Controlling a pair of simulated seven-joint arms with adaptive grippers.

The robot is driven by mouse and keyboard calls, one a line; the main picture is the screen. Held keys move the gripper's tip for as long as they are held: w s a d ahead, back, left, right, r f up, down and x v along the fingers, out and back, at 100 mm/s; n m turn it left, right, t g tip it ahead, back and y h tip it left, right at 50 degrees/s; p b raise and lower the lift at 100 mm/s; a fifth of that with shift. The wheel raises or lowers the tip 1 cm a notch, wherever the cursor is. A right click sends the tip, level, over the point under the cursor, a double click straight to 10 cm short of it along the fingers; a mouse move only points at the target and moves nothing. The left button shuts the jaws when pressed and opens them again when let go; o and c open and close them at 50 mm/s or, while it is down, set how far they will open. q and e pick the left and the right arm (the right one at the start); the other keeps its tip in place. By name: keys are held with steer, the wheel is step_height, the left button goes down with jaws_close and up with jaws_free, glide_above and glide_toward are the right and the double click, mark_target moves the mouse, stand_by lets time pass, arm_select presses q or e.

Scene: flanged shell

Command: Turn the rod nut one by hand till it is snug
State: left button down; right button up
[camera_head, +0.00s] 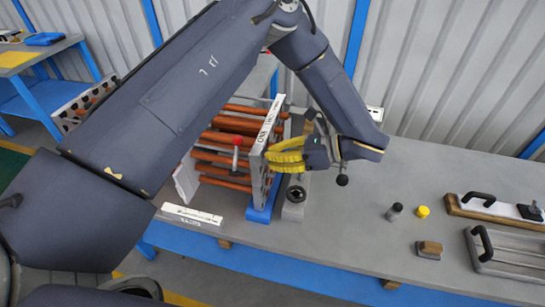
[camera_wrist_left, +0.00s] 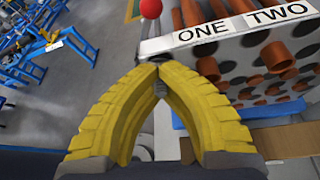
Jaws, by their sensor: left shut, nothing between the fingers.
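The flanged shell's end plate (camera_head: 258,170) stands upright on the bench, with a label strip (camera_head: 270,118) along its top edge. In the left wrist view the label strip (camera_wrist_left: 245,22) reads ONE and TWO. Copper-coloured tubes (camera_head: 222,158) run behind the plate. My left gripper (camera_head: 268,158), with yellow ribbed fingers, is at the plate's outer face. In the left wrist view its fingertips (camera_wrist_left: 158,78) meet near the ONE end of the plate. A small grey part shows in the gap behind the tips; I cannot tell whether it is rod nut one. My right gripper is out of view.
A red ball knob (camera_head: 236,140) stands by the tubes. A grey fixture with a black round knob (camera_head: 296,193) is beside the plate. A dark cylinder (camera_head: 394,212), yellow cap (camera_head: 423,211), small block (camera_head: 429,249) and handled tray (camera_head: 510,252) lie right. The bench between is clear.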

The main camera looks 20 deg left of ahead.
arm_select(q)
steer(key=c, duration=2.1)
jaws_free()
steer(key=shift+d+f, duration=0.1)
steer(key=o, duration=0.6)
steer(key=v, duration=1.2)
